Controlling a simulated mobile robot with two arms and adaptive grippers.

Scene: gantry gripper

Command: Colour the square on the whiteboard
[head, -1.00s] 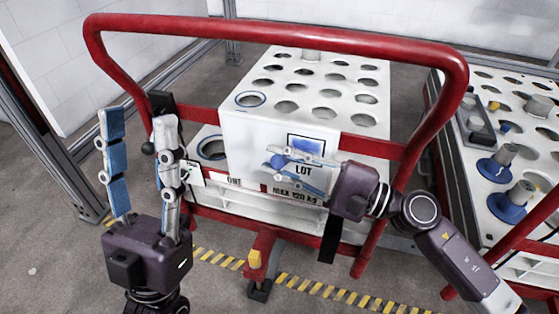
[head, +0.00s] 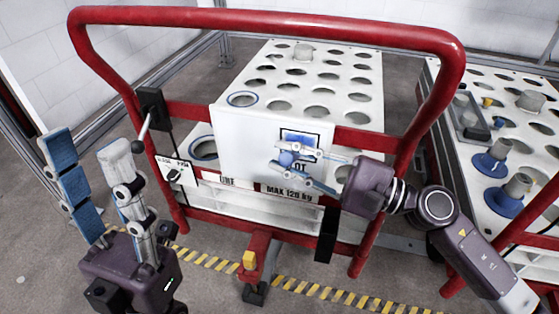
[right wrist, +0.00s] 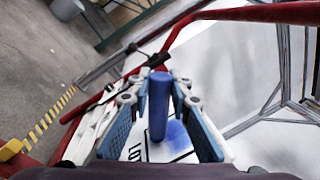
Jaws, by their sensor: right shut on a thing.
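The whiteboard (head: 250,150) is a white panel on the front of a red-framed cart. It bears a black-outlined square (head: 311,141) with blue colour inside, above printed "LOT" lettering. My right gripper (head: 281,163) is shut on a blue cylindrical marker (right wrist: 159,100), in front of the square's lower left. In the right wrist view the marker stands between the fingers, its lower end by a blue patch (right wrist: 178,138); whether it touches the board is unclear. The fingers partly hide the square and lettering. My left gripper (head: 88,143) is open and empty, left of the board.
The red cart rail (head: 270,20) arches around the board. A white holed rack (head: 335,68) lies behind it. A lever (head: 143,125) and switch plate (head: 175,171) sit left. Another holed rack with blue-based parts (head: 490,163) stands right.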

